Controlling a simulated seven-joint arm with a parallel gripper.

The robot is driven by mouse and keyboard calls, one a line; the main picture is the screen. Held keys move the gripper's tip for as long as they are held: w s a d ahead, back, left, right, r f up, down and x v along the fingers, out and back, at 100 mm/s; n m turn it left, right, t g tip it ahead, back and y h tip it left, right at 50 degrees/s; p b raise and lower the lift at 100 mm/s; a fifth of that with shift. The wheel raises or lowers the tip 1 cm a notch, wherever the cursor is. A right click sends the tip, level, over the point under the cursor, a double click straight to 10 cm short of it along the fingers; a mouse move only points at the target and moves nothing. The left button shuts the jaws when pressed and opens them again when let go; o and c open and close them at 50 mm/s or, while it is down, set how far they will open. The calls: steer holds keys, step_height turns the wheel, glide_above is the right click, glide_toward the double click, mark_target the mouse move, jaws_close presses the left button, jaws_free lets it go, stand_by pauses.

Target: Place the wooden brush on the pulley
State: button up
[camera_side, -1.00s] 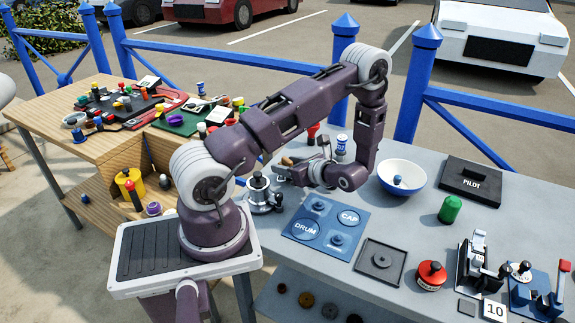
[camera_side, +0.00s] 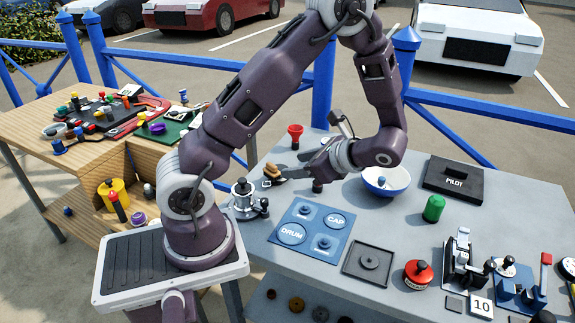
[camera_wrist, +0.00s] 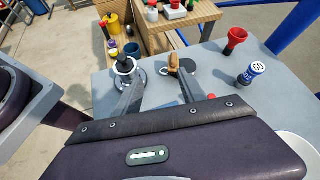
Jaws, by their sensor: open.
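The wooden brush (camera_side: 272,171) is a small tan piece on the grey table, just right of the silver winch. In the wrist view the brush (camera_wrist: 174,64) stands against a dark, flat, rounded piece (camera_wrist: 192,71), which may be the pulley. I cannot tell exactly how the brush rests on it. My gripper (camera_side: 294,167) is open, to the right of the brush. In the wrist view its fingers (camera_wrist: 159,78) are spread wide with nothing held between them; the right fingertip appears close to the brush.
The silver winch (camera_side: 243,198) stands left of the brush. A red funnel-like cup (camera_side: 295,134) and a blue-and-white can (camera_wrist: 250,74) stand nearby. A blue-and-white bowl (camera_side: 398,186), a blue DRUM/CAP board (camera_side: 311,231) and a black square tray (camera_side: 369,264) lie to the right and front.

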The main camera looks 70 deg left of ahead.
steer(key=s+d+r+n+t+h, duration=0.5)
steer(key=d+r, duration=0.2)
steer(key=d, duration=0.2)
steer(key=s+d+r+n+t+h, duration=0.5)
steer(key=d+r, duration=0.3)
steer(key=d, duration=0.1)
steer(key=shift+t, duration=0.4)
